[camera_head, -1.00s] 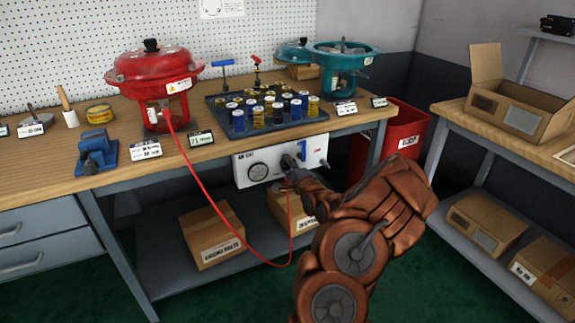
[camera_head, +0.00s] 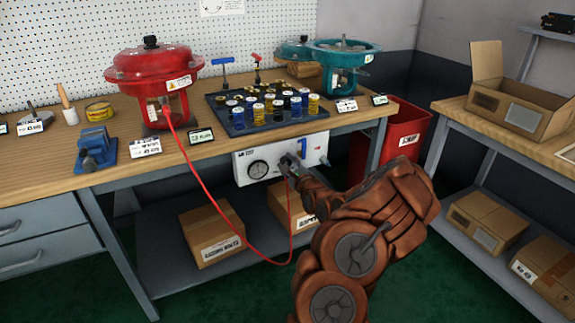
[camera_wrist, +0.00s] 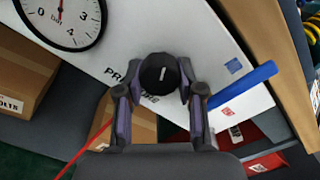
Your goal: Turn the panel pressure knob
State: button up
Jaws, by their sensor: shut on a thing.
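The white pressure panel (camera_head: 241,165) hangs under the front edge of the workbench. In the wrist view, the black round pressure knob (camera_wrist: 160,74) with a white mark sits on the panel face (camera_wrist: 215,45), beside the partly covered lettering. My gripper (camera_wrist: 161,92) has a finger on each side of the knob and is shut on it. In the head view my gripper (camera_head: 290,160) is at the middle of the panel and mostly hides the knob. The dial gauge (camera_wrist: 62,18) is left of the knob; its needle points to the low numbers.
A blue lever (camera_wrist: 243,84) sticks out right of the knob. A red hose (camera_head: 215,205) loops from the red actuator (camera_head: 153,75) down to the panel. Cardboard boxes (camera_head: 212,236) stand on the shelf below. A red bin (camera_head: 404,135) is to the right.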

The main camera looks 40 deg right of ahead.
dwell(0.5)
jog(key=o, duration=1.2)
jog(key=shift+c, duration=0.2)
jog(key=shift+s, duration=0.15)
jog(key=v, duration=1.1)
jog(key=shift+s+a, duration=0.15)
jog(key=shift+s, duration=0.15)
